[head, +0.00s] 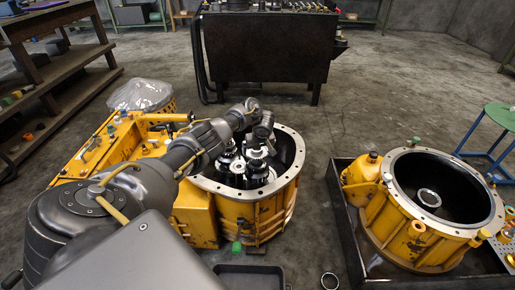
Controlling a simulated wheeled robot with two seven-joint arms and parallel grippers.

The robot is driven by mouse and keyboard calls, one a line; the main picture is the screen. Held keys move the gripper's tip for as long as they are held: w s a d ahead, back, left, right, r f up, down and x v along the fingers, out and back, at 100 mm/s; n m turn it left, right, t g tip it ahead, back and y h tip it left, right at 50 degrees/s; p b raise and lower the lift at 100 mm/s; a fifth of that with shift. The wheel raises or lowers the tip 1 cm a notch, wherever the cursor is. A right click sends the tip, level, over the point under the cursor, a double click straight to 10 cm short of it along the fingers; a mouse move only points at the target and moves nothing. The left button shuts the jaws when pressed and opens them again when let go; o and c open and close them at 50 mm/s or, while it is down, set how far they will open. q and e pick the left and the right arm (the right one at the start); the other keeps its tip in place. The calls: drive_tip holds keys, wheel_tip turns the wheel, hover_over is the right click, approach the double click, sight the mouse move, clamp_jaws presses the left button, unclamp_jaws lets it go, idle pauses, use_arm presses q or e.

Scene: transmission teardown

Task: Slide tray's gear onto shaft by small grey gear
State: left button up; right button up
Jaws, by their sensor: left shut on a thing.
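My left arm reaches in from the left over the open yellow housing (245,212). My left gripper (263,135) points down inside its rim and is shut on a gear (258,153), at the right-hand one of the shafts. The gripper partly hides the gear, and I cannot tell whether it is around the shaft or just above it. To the left, another gear stack (229,155) stands on its own shaft. I cannot make out for sure which gear is the small grey one. The dark tray (262,270) at the bottom edge shows a bare floor. My right gripper is out of view.
A second yellow housing (415,240) stands in a black bin (350,222) at right, with a ring inside. A dark workbench (265,50) stands behind, a wooden shelf (50,70) at left. Floor between the housings is clear.

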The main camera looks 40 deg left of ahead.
sight(258, 154)
use_arm(q)
drive_tip(key=shift+f+b, duration=0.7)
drive_tip(key=shift+f, duration=1.15)
drive_tip(key=o, duration=1.2)
drive_tip(key=shift+r, duration=0.1)
